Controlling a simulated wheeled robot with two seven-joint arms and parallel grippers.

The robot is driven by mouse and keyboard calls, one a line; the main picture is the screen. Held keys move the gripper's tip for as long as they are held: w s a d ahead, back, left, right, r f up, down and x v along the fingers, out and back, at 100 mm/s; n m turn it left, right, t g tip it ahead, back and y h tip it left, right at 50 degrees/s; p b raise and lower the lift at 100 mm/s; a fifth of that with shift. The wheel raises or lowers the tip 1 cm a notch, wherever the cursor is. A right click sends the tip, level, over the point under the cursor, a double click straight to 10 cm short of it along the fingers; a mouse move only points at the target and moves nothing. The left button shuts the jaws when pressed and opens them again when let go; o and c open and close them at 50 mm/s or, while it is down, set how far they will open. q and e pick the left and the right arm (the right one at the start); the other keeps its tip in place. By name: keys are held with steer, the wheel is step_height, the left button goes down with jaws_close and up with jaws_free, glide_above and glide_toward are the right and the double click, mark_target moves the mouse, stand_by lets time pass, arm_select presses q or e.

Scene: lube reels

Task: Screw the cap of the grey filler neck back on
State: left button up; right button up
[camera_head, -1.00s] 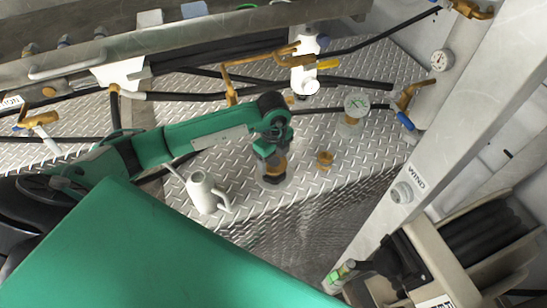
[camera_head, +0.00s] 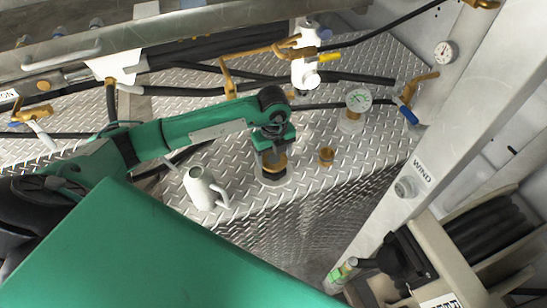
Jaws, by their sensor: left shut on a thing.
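My left gripper (camera_head: 271,157) points down at the middle of the tread-plate deck. It is shut on a round brass cap (camera_head: 279,166). The cap is at the top of the grey filler neck (camera_head: 271,182), whose round rim shows just below it. The fingers hide part of the cap, and I cannot tell whether its thread is engaged. My right gripper is not in view.
A small brass fitting (camera_head: 326,157) stands right of the neck. A grey-white jug (camera_head: 203,188) stands to the left. A gauge (camera_head: 358,101) on a clear base and a white filter with brass pipe (camera_head: 305,68) are behind. A hose reel (camera_head: 485,240) is at the lower right.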

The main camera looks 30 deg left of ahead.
arm_select(q)
steer(key=shift+m, duration=0.7)
steer(key=shift+m+b, duration=0.5)
steer(key=shift+w+f+m+b, duration=0.1)
steer(key=shift+f+m+b, duration=0.05)
steer(key=shift+m+b, duration=0.8)
steer(key=shift+m, duration=0.95)
steer(key=shift+r+m, duration=0.2)
steer(key=shift+m, duration=0.1)
